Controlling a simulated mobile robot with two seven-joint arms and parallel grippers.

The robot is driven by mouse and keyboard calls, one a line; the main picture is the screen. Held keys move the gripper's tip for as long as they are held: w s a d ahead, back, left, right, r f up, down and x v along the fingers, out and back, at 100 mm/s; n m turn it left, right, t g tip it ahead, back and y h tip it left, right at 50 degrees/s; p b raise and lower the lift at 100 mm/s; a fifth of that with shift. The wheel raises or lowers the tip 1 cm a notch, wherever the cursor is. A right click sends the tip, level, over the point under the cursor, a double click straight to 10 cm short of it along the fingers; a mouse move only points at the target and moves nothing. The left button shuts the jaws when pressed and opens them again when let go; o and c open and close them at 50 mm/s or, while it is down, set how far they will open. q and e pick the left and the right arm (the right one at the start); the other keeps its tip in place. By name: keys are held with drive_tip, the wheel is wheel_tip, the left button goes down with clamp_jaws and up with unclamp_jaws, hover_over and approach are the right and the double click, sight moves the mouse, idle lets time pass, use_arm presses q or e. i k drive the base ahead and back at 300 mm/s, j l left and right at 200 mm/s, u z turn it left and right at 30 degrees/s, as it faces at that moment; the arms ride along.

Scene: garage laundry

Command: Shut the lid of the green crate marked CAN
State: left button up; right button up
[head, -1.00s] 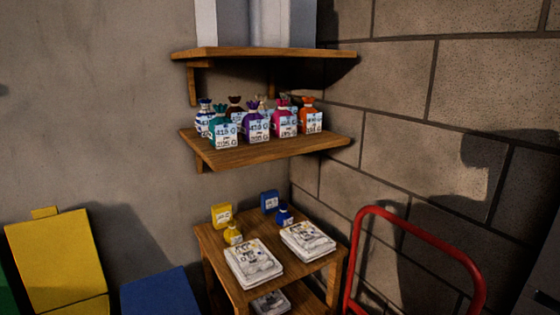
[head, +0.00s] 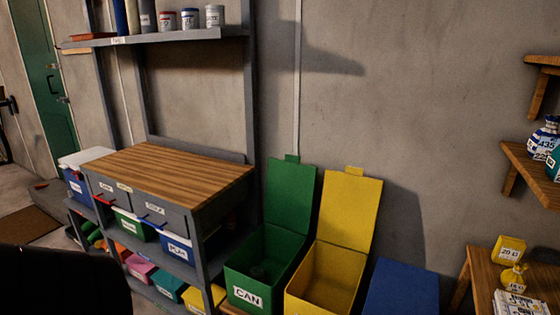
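The green crate (head: 243,281) stands at the bottom middle of the head view. A white label reading CAN (head: 247,298) is on its front. Its green lid (head: 290,196) is open and stands upright at the back, leaning toward the wall, with a small tab on its top edge. The inside of the crate is in shadow, and a dark shape on its floor is too dim to name. Neither of my grippers is in view.
A yellow crate (head: 317,300) with its yellow lid (head: 347,210) open stands just right of the green one. A blue surface (head: 402,288) is beyond it. A grey workbench (head: 170,175) with bins stands left, and a wooden table (head: 480,270) right.

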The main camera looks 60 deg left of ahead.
sight(290, 184)
drive_tip(key=u, duration=1.65)
drive_tip(key=i+j, duration=0.15)
